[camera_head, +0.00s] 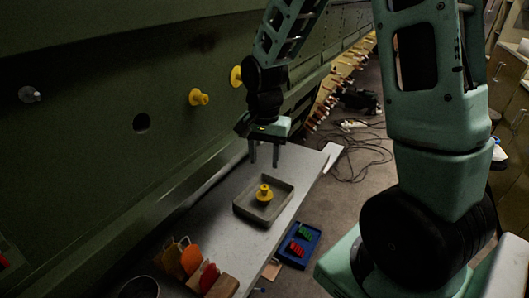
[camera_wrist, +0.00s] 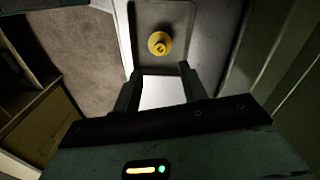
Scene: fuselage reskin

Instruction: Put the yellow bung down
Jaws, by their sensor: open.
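A yellow bung (camera_head: 264,194) sits in a shallow grey tray (camera_head: 279,206) on the light bench. In the wrist view the bung (camera_wrist: 159,43) rests on the tray floor, beyond my fingertips. My gripper (camera_head: 264,155) is open and empty, above the bench and apart from the bung. Its two fingers also show in the wrist view (camera_wrist: 160,75) with a clear gap between them. Two more yellow bungs are in the dark green fuselage panel, one at the left (camera_head: 198,97) and one partly behind my arm (camera_head: 236,76).
An open hole (camera_head: 141,123) and a grey fitting (camera_head: 29,94) show in the panel. A blue tray (camera_head: 312,235) holds red and green items. Orange and red objects (camera_head: 191,259) stand at the bench's near end. Cables (camera_head: 362,150) lie on the floor. The bench (camera_head: 226,190) is bare around the grey tray.

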